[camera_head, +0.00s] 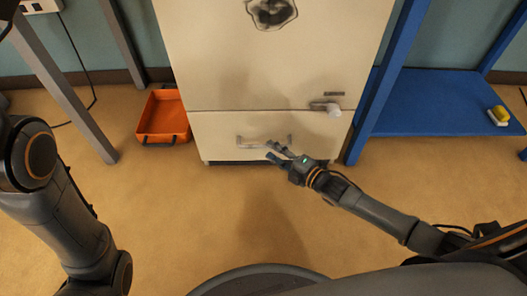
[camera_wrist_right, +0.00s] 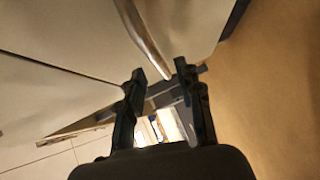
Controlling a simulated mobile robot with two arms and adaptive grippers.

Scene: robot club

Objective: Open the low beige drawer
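The low beige drawer (camera_head: 222,142) is at the bottom of the tall beige cabinet and looks shut in the head view. Its pale bar handle (camera_head: 246,141) runs across its front. My right gripper (camera_head: 274,151) is in front of the drawer, close to the right part of the handle. In the right wrist view, the two dark fingers (camera_wrist_right: 165,79) are spread apart, and the metal handle (camera_wrist_right: 145,35) comes down toward the gap between them. I cannot tell whether the fingers touch it. My left arm shows at the left, but its gripper is out of view.
The cabinet door (camera_head: 270,60) above has a knob-like handle (camera_head: 330,108) at its lower right. An orange crate (camera_head: 164,117) sits on the floor to the left. A blue shelf (camera_head: 425,105) with a yellow item (camera_head: 499,114) stands at the right. Floor before the drawer is clear.

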